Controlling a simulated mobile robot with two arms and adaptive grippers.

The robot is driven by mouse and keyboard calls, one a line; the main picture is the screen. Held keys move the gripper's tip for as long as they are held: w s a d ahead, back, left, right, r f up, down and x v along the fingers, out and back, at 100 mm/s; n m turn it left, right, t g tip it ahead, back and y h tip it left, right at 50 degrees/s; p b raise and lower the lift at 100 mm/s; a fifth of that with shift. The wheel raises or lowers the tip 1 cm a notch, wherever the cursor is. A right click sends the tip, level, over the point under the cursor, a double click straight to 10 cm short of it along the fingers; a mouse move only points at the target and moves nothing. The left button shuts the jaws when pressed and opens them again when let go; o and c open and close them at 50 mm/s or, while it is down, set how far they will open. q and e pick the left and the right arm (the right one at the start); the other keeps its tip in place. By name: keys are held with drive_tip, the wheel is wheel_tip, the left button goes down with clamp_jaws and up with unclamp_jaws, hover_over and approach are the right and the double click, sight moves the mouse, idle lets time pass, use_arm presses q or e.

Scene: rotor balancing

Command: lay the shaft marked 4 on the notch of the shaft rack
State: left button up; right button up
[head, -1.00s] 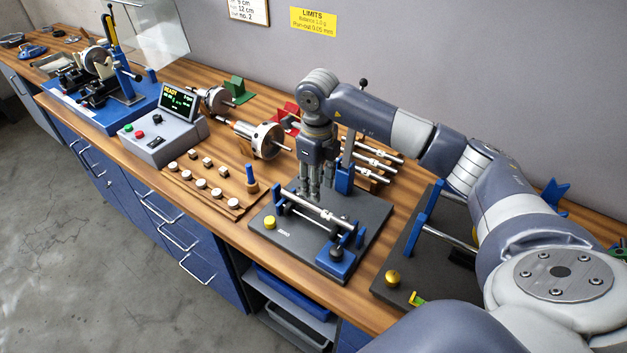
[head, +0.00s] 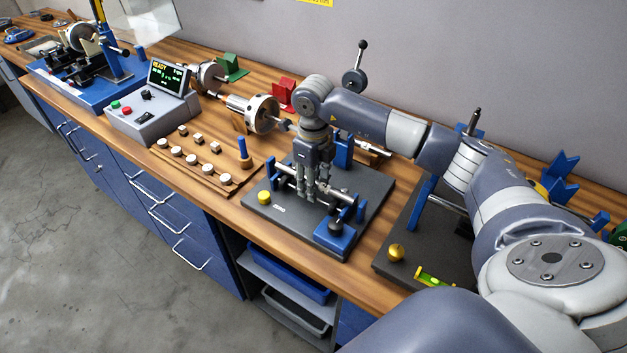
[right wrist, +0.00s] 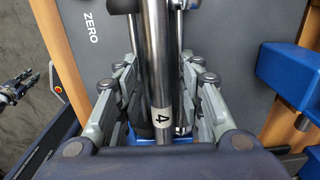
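The shaft marked 4 (right wrist: 160,85) is a bright metal rod between the spread fingers of my right gripper (right wrist: 158,58). Narrow gaps show beside it, so the gripper looks open around it. In the head view the right gripper (head: 308,198) points down over the blue posts of the dark plate marked ZERO (head: 266,213), and its fingers partly hide the shaft (head: 330,189). The shaft rack is mostly hidden behind my right arm; metal shaft ends (head: 373,150) show there. A dark shape like my left gripper (right wrist: 18,88) shows small over the floor.
A blue block with a black knob (head: 335,232) stands at the plate's front right corner, a yellow knob (head: 264,197) at its left. A second dark plate (head: 410,240) lies to the right. A chucked rotor (head: 252,113) and a control box (head: 152,118) stand to the left.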

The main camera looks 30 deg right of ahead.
clamp_jaws()
drive_tip(key=shift+w+r+p, duration=0.1)
drive_tip(key=shift+r+p, duration=0.55)
drive_tip(key=shift+r, duration=0.4)
drive_tip(key=shift+r+p, duration=1.2)
drive_tip(key=shift+r, duration=0.85)
